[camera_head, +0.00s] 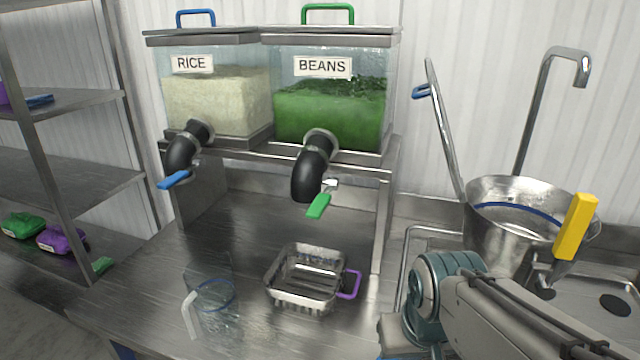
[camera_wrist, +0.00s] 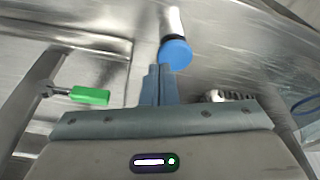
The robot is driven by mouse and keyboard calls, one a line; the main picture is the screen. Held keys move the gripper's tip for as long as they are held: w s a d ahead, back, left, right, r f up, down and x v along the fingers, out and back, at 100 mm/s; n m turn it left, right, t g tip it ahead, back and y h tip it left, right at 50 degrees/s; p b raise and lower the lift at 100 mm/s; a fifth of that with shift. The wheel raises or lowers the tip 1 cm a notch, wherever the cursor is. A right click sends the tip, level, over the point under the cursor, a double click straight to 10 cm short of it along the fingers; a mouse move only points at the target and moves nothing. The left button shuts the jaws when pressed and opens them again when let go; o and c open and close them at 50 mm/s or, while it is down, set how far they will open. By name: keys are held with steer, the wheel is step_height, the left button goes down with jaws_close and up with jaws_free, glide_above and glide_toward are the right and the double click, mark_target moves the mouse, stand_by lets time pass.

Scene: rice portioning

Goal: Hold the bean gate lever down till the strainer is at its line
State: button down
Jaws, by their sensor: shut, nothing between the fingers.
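The bean gate lever (camera_head: 318,206) is green and slants from the black spout (camera_head: 310,168) under the BEANS bin (camera_head: 330,105). What looks like the strainer, a metal basket (camera_head: 303,302) with a purple handle, sits on the counter below the spout. I see no beans or fill line in it. My gripper (camera_wrist: 159,70) is shut and empty in the wrist view, its fingertips close to a round blue piece (camera_wrist: 175,52) I cannot identify. A green lever (camera_wrist: 90,95) lies left of the fingers, apart from them. In the head view my fingertips are hidden.
The RICE bin (camera_head: 215,98) has a blue lever (camera_head: 173,180). A clear jug (camera_head: 215,310) stands left of the basket. A metal pot (camera_head: 490,225) and a yellow handle (camera_head: 576,226) are at the right, near my arm. Shelves (camera_head: 70,185) stand at the left.

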steer(key=w+a+r+n+g+p, duration=0.1)
steer(key=w+a+r+n+p, duration=0.15)
steer(key=w+r, duration=0.4)
steer(key=w+a+r+n+p, duration=0.1)
steer(key=w+a+r+n, duration=0.25)
steer(key=r, duration=0.55)
step_height(320, 180, up, 17)
steer(key=n+g+p, duration=0.2)
steer(key=n+p, duration=0.3)
steer(key=n, duration=0.3)
glide_above(320, 204)
steer(key=shift+w+r, duration=0.1)
steer(key=shift+r, duration=0.15)
step_height(320, 204, down, 14)
steer(key=shift+f+b, duration=0.1)
steer(key=shift+b, duration=0.4)
